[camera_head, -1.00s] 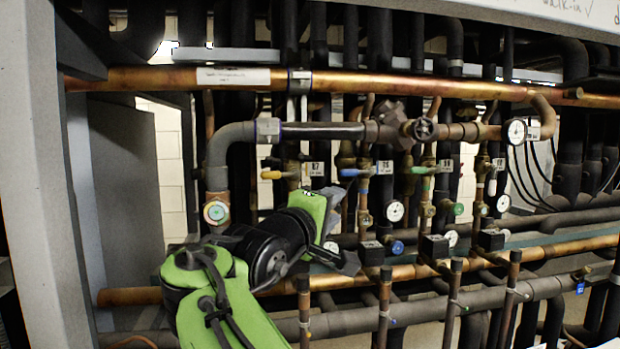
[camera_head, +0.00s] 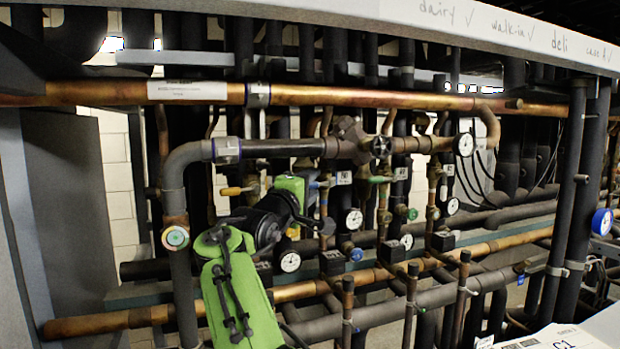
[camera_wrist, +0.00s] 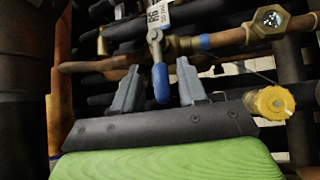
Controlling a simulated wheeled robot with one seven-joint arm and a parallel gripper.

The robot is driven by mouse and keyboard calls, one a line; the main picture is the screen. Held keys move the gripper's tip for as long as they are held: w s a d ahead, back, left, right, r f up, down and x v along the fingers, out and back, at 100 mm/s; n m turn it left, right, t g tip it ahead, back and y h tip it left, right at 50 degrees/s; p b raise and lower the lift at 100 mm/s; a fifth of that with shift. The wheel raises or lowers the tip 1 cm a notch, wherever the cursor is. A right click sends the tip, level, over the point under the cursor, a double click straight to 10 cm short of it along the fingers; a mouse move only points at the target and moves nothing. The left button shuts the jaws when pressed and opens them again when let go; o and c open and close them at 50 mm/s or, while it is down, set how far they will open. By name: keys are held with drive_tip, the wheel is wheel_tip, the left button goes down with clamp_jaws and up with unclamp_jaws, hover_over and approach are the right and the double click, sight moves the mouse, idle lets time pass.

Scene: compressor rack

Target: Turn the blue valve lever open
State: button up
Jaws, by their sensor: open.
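The blue valve lever (camera_head: 318,184) shows small in the head view, between an orange lever and a green lever. In the wrist view the blue-sleeved lever (camera_wrist: 160,83) stretches from its valve toward me, crosswise to the copper pipe (camera_wrist: 115,63) in the picture. My gripper (camera_wrist: 158,68) is open. Its two grey fingers stand on either side of the lever's handle, with a visible gap on both sides. I cannot tell how deep the handle lies between them. In the head view my gripper (camera_head: 322,225) is just below the lever, partly hiding the valve's pipe.
The orange lever (camera_head: 235,190) and green lever (camera_head: 380,179) are close by. A yellow round cap (camera_wrist: 272,102) sits right of my fingers, and a sight glass (camera_wrist: 270,18) lies beyond. A thick dark pipe (camera_head: 290,148) runs above; gauges (camera_head: 353,219) crowd the right.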

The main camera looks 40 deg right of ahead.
drive_tip(key=shift+w, duration=0.2)
drive_tip(key=shift+s, duration=0.1)
clamp_jaws()
drive_tip(key=shift+f, duration=0.1)
